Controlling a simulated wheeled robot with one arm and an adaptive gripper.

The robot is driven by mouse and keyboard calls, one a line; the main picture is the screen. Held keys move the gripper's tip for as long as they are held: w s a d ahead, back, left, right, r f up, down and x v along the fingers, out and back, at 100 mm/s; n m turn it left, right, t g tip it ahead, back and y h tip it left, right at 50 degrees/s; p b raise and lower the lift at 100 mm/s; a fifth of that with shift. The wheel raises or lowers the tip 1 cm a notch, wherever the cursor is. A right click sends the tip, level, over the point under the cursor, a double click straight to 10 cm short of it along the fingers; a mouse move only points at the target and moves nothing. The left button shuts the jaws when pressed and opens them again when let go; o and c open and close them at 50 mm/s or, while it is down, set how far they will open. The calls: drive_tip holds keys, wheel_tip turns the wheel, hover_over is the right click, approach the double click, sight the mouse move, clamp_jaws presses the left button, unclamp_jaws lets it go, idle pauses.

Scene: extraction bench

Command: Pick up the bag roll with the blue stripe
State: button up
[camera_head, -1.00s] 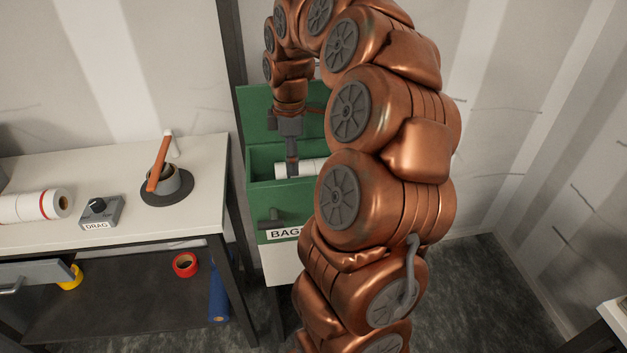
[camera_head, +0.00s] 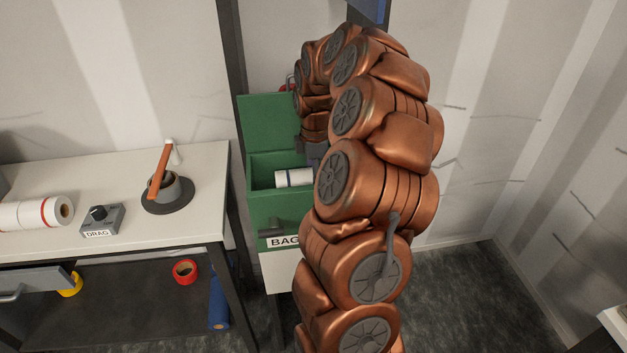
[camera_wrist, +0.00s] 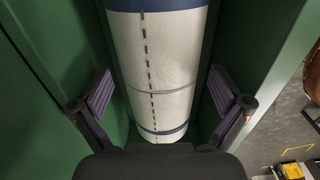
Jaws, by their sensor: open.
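The white bag roll with the blue stripe (camera_head: 293,178) lies inside the open green box (camera_head: 273,204) labelled BAG, the rest of the label being hidden. My arm hides its right end. In the wrist view the roll (camera_wrist: 160,75) runs down the middle, with a blue band at the top, a thin blue stripe low down and a dashed line along it. My gripper (camera_wrist: 163,98) is open, one finger on each side of the roll, with gaps between fingers and roll. In the head view the fingers are hidden behind my arm.
Green box walls stand close outside both fingers. Red tape (camera_head: 185,272) and a blue roll (camera_head: 218,303) are on the lower shelf.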

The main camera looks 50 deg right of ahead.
drive_tip(key=shift+f+p, duration=0.45)
drive_tip(key=shift+f, duration=1.15)
drive_tip(key=shift+c, duration=0.2)
drive_tip(key=c, duration=1.2)
drive_tip(key=shift+a+r+b, duration=0.1)
drive_tip(key=shift+r+b, duration=0.05)
drive_tip(key=shift+b, duration=0.15)
drive_tip(key=shift+c, duration=0.2)
